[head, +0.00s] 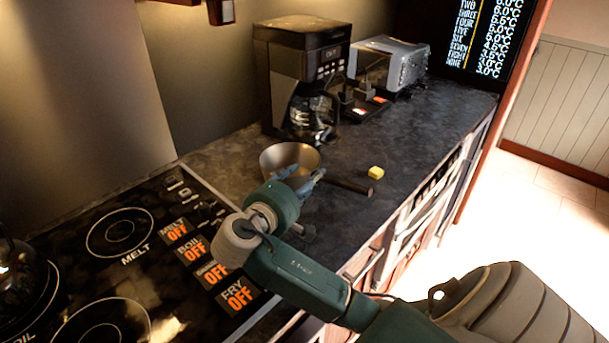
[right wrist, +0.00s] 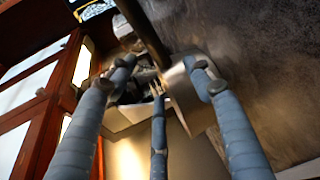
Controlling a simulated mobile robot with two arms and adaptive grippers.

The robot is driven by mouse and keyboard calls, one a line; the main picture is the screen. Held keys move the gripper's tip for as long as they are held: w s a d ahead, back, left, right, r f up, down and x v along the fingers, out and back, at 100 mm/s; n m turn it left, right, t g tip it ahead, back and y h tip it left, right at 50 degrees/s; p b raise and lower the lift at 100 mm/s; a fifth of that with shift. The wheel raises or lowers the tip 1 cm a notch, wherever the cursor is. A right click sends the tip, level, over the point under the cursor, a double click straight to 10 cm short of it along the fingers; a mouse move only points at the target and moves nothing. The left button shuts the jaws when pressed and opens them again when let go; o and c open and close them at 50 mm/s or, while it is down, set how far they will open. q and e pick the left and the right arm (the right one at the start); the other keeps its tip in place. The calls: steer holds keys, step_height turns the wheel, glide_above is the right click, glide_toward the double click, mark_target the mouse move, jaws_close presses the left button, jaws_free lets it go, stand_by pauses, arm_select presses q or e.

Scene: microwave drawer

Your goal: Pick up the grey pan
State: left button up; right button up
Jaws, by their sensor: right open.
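The grey pan (head: 284,152) sits on the dark counter beside the stove. Its dark handle (head: 349,186) points right, toward the counter's front edge. My right gripper (head: 302,180) is open at the near side of the pan, close to where the handle meets the bowl, and partly hides it. In the right wrist view, the spread blue fingers of the gripper (right wrist: 160,78) frame the metal pan (right wrist: 184,96), with the brown handle (right wrist: 146,32) running up between them. I cannot tell whether a finger touches the pan. My left gripper is out of view.
A coffee maker (head: 300,65) stands behind the pan, with a toaster (head: 393,65) farther back. A small yellow block (head: 376,172) lies near the handle tip. The black stovetop (head: 120,260) is at left, with a dark kettle (head: 18,275) at its edge.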

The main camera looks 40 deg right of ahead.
mark_target(313, 173)
steer(key=x, duration=0.3)
steer(key=shift+d+f, duration=0.15)
steer(key=shift+d, duration=0.25)
steer(key=shift+a, duration=0.1)
steer(key=shift+c, duration=0.2)
